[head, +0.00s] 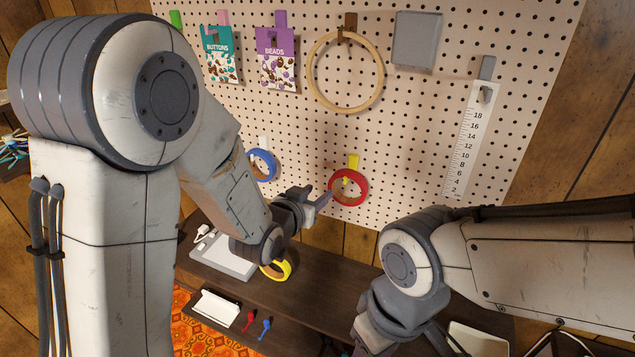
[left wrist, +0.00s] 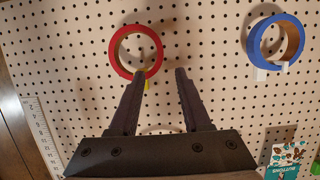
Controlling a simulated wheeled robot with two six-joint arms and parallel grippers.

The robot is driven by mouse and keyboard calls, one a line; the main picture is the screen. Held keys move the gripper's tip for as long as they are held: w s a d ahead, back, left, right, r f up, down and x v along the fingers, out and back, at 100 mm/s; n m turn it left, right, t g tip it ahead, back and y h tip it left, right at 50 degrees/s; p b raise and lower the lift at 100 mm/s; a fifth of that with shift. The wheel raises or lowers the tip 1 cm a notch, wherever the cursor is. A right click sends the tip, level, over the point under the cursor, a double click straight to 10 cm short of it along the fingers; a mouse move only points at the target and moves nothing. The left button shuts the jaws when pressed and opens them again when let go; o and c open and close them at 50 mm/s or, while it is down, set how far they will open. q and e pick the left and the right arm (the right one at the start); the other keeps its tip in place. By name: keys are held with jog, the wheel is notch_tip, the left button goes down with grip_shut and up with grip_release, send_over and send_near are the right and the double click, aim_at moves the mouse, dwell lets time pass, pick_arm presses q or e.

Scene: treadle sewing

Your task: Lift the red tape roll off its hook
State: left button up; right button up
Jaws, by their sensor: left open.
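The red tape roll (head: 350,202) hangs on a yellow hook (head: 353,162) on the pegboard, right of the blue roll in the head view. It also shows at the upper middle of the left wrist view (left wrist: 114,52), as a red ring with a tan inside. My left gripper (head: 318,198) is open and empty, just left of the red roll in the head view. In the left wrist view its fingers (left wrist: 161,73) point at the board; one fingertip overlaps the roll's lower edge. I cannot tell if they touch. My right gripper is out of view below its wrist.
The blue tape roll (head: 273,164) hangs to the left. Packets (head: 276,60), a wooden hoop (head: 314,85) and a ruler (head: 470,140) hang on the pegboard (head: 420,130). Below, a dark bench (head: 320,300) bears a yellow roll (head: 286,269) and small tools. My right arm is at right.

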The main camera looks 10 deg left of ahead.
aim_at(330, 181)
pick_arm(q)
jog(key=p+x, duration=0.3)
jog(key=x, duration=0.7)
jog(key=shift+w+r, duration=0.15)
jog(key=shift+w, duration=0.1)
grip_shut()
jog(key=shift+r+p, duration=0.2)
jog(key=shift+p, duration=0.15)
jog(key=shift+r+p, duration=0.5)
jog(key=shift+r, duration=0.45)
jog(key=shift+s, duration=0.1)
